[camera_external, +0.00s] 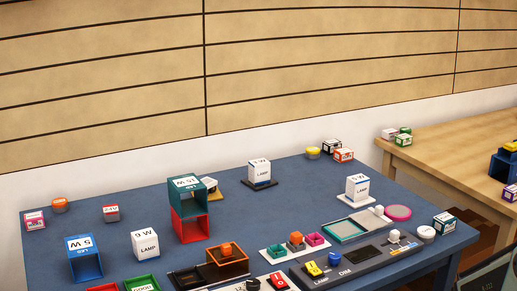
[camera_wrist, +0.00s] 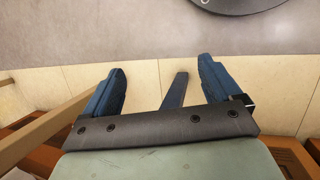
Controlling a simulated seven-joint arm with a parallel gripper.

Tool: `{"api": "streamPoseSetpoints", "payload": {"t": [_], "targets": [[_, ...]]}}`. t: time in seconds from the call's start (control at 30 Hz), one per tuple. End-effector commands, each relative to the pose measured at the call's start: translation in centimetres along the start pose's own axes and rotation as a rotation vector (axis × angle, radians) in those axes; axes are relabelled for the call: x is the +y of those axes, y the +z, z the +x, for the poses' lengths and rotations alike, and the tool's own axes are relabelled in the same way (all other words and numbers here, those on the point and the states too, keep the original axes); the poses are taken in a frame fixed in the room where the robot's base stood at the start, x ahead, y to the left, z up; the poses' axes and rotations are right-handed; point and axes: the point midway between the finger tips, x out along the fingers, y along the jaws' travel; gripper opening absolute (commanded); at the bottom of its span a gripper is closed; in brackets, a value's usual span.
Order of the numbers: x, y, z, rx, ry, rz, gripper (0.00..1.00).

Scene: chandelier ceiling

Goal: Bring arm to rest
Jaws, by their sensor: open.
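My gripper (camera_wrist: 160,85) shows in the wrist view with its two blue fingers spread wide apart. Nothing is between the fingertips. Behind them are pale panels, a grey surface and part of a dark round shape at the top edge. In the external view the gripper is not visible. A grey-green rounded part at the bottom right corner of that view may be part of my arm, but I cannot tell for certain.
A blue table (camera_external: 325,197) holds white lamp boxes (camera_external: 145,243), stacked green and red open boxes (camera_external: 190,227) and a dark panel (camera_external: 350,270) with small blocks. A wooden table (camera_external: 450,152) stands at the right. The panelled wall (camera_external: 320,60) is clear.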

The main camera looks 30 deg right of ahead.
Motion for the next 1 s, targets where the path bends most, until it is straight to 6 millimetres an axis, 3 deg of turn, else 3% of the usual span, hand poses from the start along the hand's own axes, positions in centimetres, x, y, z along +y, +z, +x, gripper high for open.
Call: {"api": "streamPoseSetpoints", "payload": {"t": [0.3,0.5,0.67,1.0], "targets": [[-9.4,2.9,-1.9,-0.145,-0.135,-0.008,0.91],[-13.9,5.3,-3.0,-0.238,-0.198,-0.015,0.91],[-15.8,6.5,-3.6,-0.285,-0.225,-0.021,0.91],[-15.9,6.5,-3.7,-0.287,-0.226,-0.021,0.91]]}}
